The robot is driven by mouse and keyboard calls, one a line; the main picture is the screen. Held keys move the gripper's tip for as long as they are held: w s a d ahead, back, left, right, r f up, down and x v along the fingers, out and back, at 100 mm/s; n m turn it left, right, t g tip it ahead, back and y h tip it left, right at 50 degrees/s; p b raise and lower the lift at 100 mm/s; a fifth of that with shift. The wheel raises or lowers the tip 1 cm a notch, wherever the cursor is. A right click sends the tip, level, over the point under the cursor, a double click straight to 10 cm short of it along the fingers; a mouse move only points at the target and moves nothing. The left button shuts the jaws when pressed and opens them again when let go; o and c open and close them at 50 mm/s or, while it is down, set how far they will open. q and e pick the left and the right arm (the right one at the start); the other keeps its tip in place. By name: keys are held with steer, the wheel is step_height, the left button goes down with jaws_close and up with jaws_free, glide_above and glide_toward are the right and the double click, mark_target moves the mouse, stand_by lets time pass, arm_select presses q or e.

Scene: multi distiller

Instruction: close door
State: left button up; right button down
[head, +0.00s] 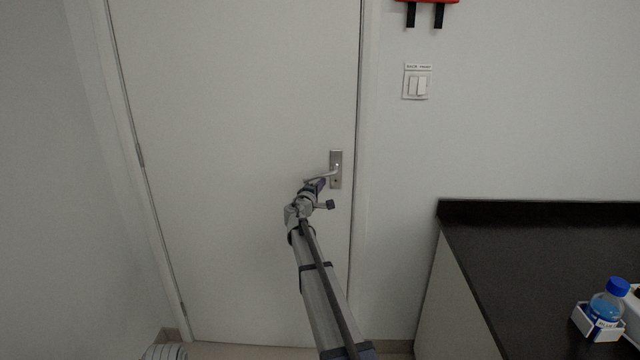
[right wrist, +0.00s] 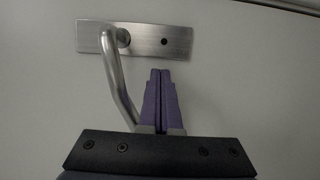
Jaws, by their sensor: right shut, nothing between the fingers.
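A white door (head: 235,110) fills the middle of the head view and looks flush in its frame. Its metal lever handle (head: 322,178) sits on a plate (head: 336,160) near the door's right edge. My right gripper (head: 320,184) is at the handle, its fingers shut and empty. In the right wrist view the purple fingers (right wrist: 160,76) are pressed together beside the bent lever (right wrist: 118,80), just below the handle plate (right wrist: 150,40). I cannot tell whether they touch the lever or the door. My left gripper is out of view.
A dark-topped counter (head: 520,240) stands at the right, with a blue-capped bottle (head: 608,300) in a white holder (head: 585,322). A light switch (head: 417,84) is on the wall right of the door. A plain wall (head: 40,180) is at the left.

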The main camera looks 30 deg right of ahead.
steer(key=s+a, duration=0.7)
steer(key=s, duration=0.4)
steer(key=shift+a, duration=0.15)
steer(key=shift+s, duration=0.1)
steer(key=s+a+f+m+g+y, duration=0.35)
steer(key=s+a+f, duration=0.5)
steer(key=a, duration=0.35)
steer(key=s+a+f+m+g+y, duration=0.2)
steer(key=s+a+f+g+y, duration=0.2)
steer(key=s+a+f, duration=0.55)
steer(key=s+a+f+n+g+y, duration=0.1)
steer(key=s+a+f+g+y, duration=0.1)
steer(key=s+a, duration=0.7)
steer(key=s+a+f+g+y, duration=0.2)
steer(key=s+a+g+y, duration=0.1)
steer(key=s+a, duration=0.65)
step_height(320, 180, up, 14)
steer(key=p, duration=1.3)
steer(key=shift+w+d+f, duration=0.25)
steer(key=shift+w+d, duration=0.05)
steer(key=shift+d, duration=0.1)
steer(key=shift+t, duration=0.25)
